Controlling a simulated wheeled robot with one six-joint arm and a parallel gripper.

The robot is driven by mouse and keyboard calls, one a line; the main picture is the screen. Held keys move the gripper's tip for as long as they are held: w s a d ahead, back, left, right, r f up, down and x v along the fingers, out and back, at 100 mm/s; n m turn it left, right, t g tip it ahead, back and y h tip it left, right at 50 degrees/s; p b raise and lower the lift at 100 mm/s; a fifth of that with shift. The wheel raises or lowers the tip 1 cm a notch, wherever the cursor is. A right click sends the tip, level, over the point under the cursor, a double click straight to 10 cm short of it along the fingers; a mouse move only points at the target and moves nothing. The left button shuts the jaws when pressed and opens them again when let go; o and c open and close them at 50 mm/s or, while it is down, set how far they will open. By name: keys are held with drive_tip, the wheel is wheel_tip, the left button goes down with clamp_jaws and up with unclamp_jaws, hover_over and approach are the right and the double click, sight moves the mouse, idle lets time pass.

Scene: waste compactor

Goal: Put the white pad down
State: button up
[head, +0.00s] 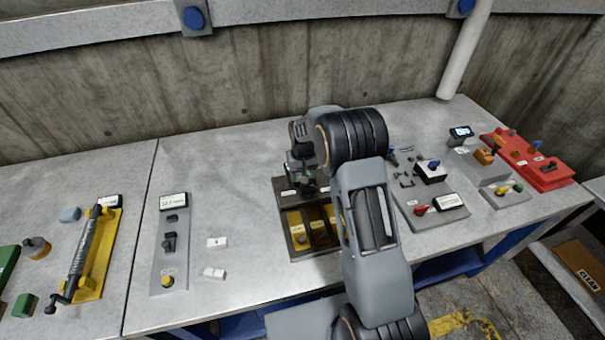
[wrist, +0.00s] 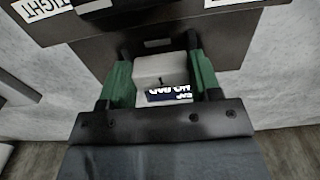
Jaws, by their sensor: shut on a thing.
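The white pad (wrist: 163,70) is a small light block with a dark printed label, which reads upside down in the wrist view. My gripper (wrist: 161,82) is shut on it, with one green finger on each side. In the head view my gripper (head: 304,172) hangs over the back part of a dark panel with yellow slots (head: 281,213). I cannot make out the pad there, and I cannot tell whether it touches the panel. Two small white blocks, one (head: 217,242) behind the other (head: 214,273), lie on the bench left of the panel.
My arm hides the right part of the dark panel. A grey plate with a lever and yellow knob (head: 170,245) lies to the left. A yellow tray with a long tool (head: 100,255) is further left. Control boxes and a red panel (head: 530,160) stand right. Bare bench (head: 225,180) lies between.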

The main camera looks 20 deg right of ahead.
drive_tip(key=shift+f+b, duration=0.55)
drive_tip(key=shift+f, duration=0.1)
drive_tip(key=shift+r, duration=0.1)
drive_tip(key=o, duration=0.9)
drive_tip(key=shift+r+p, duration=0.4)
drive_tip(key=shift+p, duration=0.05)
wheel_tip(320, 180, up, 12)
drive_tip(key=b, duration=0.1)
drive_tip(key=s+r+t, duration=0.2)
drive_tip(key=s+r, duration=0.6)
drive_tip(key=s, duration=0.3)
drive_tip(key=shift+s+f+t, duration=0.2)
drive_tip(key=shift+s+t, duration=0.2)
drive_tip(key=shift+s, duration=2.25)
drive_tip(key=shift+s+f+t, duration=0.2)
drive_tip(key=shift+s+t, duration=0.2)
drive_tip(key=shift+s, duration=2.2)
drive_tip(key=shift+s+f+t, duration=0.2)
drive_tip(key=shift+s+t, duration=0.2)
drive_tip(key=shift+s, duration=2.25)
